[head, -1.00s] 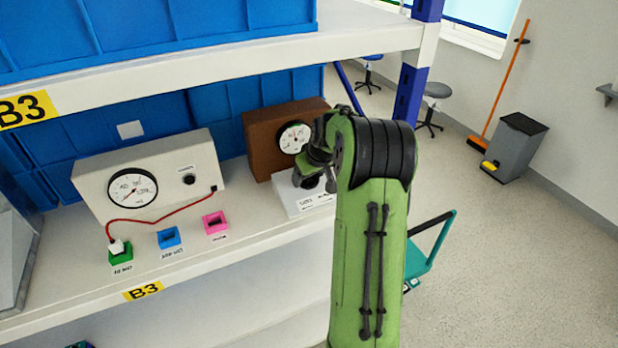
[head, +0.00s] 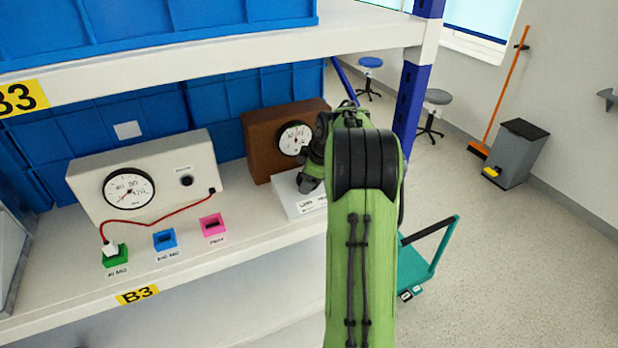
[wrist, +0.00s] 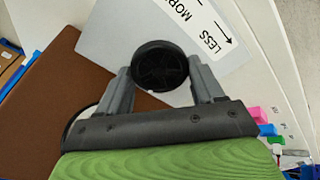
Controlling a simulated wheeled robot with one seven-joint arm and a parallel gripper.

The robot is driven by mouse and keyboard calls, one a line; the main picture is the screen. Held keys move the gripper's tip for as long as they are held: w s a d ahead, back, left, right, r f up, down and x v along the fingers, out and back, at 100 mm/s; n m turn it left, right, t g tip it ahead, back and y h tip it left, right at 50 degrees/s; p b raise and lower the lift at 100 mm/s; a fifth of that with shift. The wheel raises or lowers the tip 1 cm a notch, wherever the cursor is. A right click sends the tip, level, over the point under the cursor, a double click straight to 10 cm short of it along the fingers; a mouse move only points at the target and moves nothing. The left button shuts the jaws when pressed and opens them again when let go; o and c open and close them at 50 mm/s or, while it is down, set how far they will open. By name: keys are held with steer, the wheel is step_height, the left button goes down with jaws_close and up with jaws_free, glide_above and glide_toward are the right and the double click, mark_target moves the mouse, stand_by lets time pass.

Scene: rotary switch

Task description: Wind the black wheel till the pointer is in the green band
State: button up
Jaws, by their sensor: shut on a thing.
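The black wheel (wrist: 160,66) is round with a ribbed face and sits over a light grey plate (wrist: 120,32) in the wrist view. My gripper (wrist: 162,75) is shut on it, one grey finger on each side of its rim. In the head view my gripper (head: 309,183) is a dark shape at the plate, mostly covered by my arm, and the wheel cannot be made out. A white round gauge (head: 294,138) is on the front of a brown box (head: 262,150) behind the plate. Its pointer and a green band are too small to read.
A beige panel (head: 150,165) with another gauge (head: 129,188) stands to the left. A red cable (head: 160,216) runs from it to a green socket (head: 115,256). Blue (head: 165,238) and pink (head: 212,225) sockets sit alongside. An upper shelf (head: 200,52) hangs above; a blue post (head: 411,105) stands right.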

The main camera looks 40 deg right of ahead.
steer(key=shift+n, duration=0.3)
stand_by(0.4)
steer(key=o, duration=1)
steer(key=shift+o, duration=0.2)
steer(key=p+v, duration=0.2)
steer(key=v, duration=1.3)
steer(key=shift+r, duration=0.4)
